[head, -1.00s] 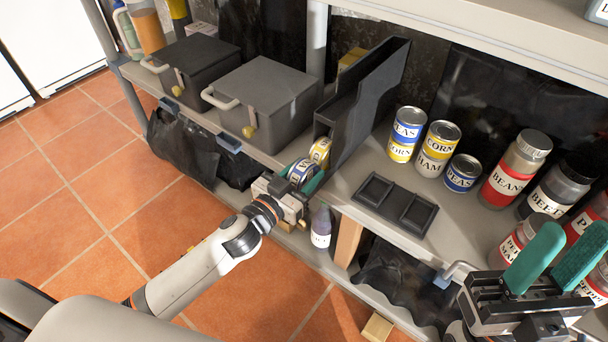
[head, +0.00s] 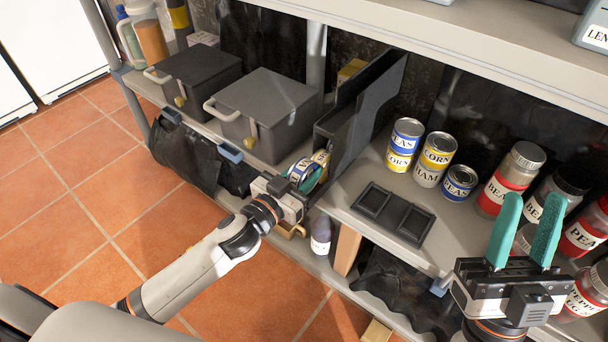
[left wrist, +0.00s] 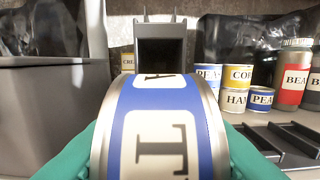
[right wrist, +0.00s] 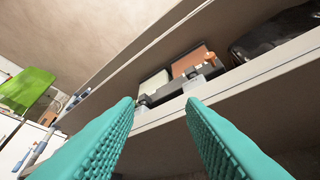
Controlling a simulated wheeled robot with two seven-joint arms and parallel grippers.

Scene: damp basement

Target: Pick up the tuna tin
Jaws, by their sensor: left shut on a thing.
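The tuna tin (head: 299,173) has a blue band and a cream label. In the left wrist view the tin (left wrist: 160,130) lies on its side, close up, with a large T on its label. My left gripper (head: 306,180) is shut on it, with a green finger at each side. The tin is at the front of a tall dark rack (head: 362,105); I cannot tell whether it still touches the rack or shelf. A yellow-labelled tin (head: 322,157) shows just behind it. My right gripper (head: 527,232) is open and empty before the shelf's right part.
Grey lidded boxes (head: 265,112) stand left of the rack. A black two-part tray (head: 394,214) lies to its right. Stacked peas and corn tins (head: 403,145), corn and ham tins (head: 435,160), a peas tin (head: 459,183) and several jars (head: 508,178) stand further right. An upper shelf (head: 480,45) overhangs.

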